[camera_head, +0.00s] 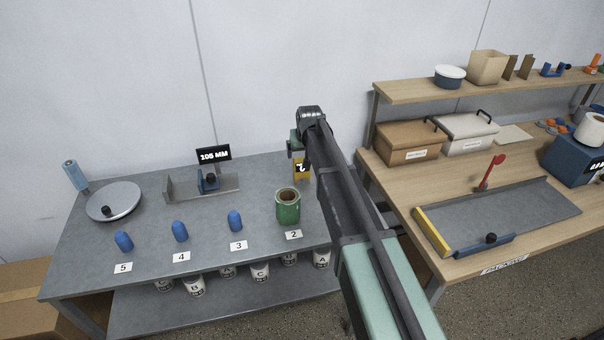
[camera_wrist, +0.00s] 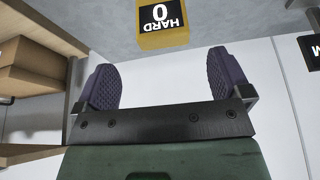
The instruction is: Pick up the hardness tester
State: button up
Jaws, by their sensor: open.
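The hardness tester (camera_head: 302,172) is a small yellow block with a black display, standing at the back right of the grey table. In the wrist view the hardness tester (camera_wrist: 163,39) shows at the top, its black face reading "HARD 0" upside down. My gripper (camera_wrist: 165,80) is open, with two purple ridged fingers set wide apart. The tester lies beyond the fingertips, roughly in line with the gap, and nothing is between the fingers. In the head view my gripper is at the table's back right, mostly hidden by my arm, beside and above the tester.
A green can (camera_head: 288,208) stands in front of the tester. Several blue pieces (camera_head: 235,221), a "105 MM" gauge (camera_head: 208,180) and a round grey plate (camera_head: 113,201) lie farther left. A wooden bench (camera_head: 470,190) with boxes and a shelf is to the right.

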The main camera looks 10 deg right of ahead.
aim_at(302, 159)
jog(key=b+x, duration=0.1)
jog(key=x, duration=0.2)
jog(key=shift+f+b, duration=0.3)
jog(key=shift+r, duration=0.15)
jog(key=b+x, duration=0.4)
jog(key=x, duration=0.1)
jog(key=shift+a+f+b, duration=0.2)
jog(key=shift+b, duration=0.2)
jog(key=shift+r, duration=0.25)
jog(key=shift+c, duration=0.4)
jog(key=c, duration=1)
